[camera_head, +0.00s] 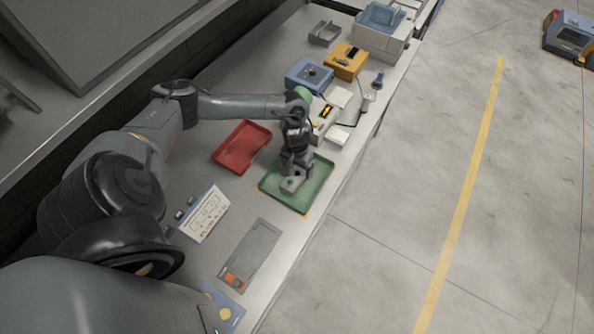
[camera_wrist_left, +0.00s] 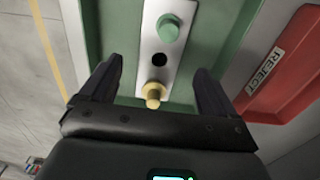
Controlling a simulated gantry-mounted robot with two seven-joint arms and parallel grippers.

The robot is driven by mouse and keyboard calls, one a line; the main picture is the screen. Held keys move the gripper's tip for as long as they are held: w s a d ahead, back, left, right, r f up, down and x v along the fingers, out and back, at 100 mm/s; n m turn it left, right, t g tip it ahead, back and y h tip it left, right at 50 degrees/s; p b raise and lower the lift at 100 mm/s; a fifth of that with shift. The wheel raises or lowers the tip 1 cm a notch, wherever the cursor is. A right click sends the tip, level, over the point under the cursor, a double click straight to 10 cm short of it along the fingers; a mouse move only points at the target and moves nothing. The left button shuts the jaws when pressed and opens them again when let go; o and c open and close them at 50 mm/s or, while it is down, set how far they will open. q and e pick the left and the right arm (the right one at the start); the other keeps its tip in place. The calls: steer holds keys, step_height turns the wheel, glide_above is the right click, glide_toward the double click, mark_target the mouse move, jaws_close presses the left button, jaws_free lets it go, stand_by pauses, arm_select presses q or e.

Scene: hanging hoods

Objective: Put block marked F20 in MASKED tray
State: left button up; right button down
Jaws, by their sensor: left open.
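My left gripper (camera_head: 293,171) is open over the green tray (camera_head: 322,170). A light grey block (camera_head: 291,185) lies in this tray under the fingers. In the left wrist view the gripper (camera_wrist_left: 155,72) has its fingers apart on either side of the block (camera_wrist_left: 152,84), which bears a green knob, a dark hole and a yellow knob. Contact with the block cannot be told. No F20 mark or MASKED label is readable. The red tray (camera_head: 242,148) lies left of the green one; its REJECT label shows in the left wrist view (camera_wrist_left: 264,72). My right gripper is out of view.
A white panel (camera_head: 203,213) and a grey flat plate (camera_head: 252,255) lie nearer on the bench. Blue (camera_head: 309,75) and orange (camera_head: 345,61) devices, white blocks and a cable crowd the area behind the green tray. The bench edge is close on the tray's right.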

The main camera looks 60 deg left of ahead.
arm_select(q)
step_height(320, 180, up, 5)
steer(key=w+d+m+t+h, duration=0.3)
steer(key=d+m+t, duration=0.35)
steer(key=d, duration=1.85)
step_height(320, 180, up, 4)
steer(key=s+d+m+y, duration=0.1)
steer(key=s+d+m, duration=0.1)
steer(key=d, duration=0.1)
steer(key=s+a+r+g+y, duration=0.1)
steer(key=s+a+r+g, duration=0.2)
steer(key=s, duration=0.8)
steer(key=shift+s+a+r+y, duration=0.2)
steer(key=shift+a+y, duration=0.2)
steer(key=shift+a, duration=0.75)
steer(key=shift+p, duration=0.35)
step_height(320, 180, up, 13)
steer(key=p, duration=1.2)
steer(key=shift+f, duration=0.2)
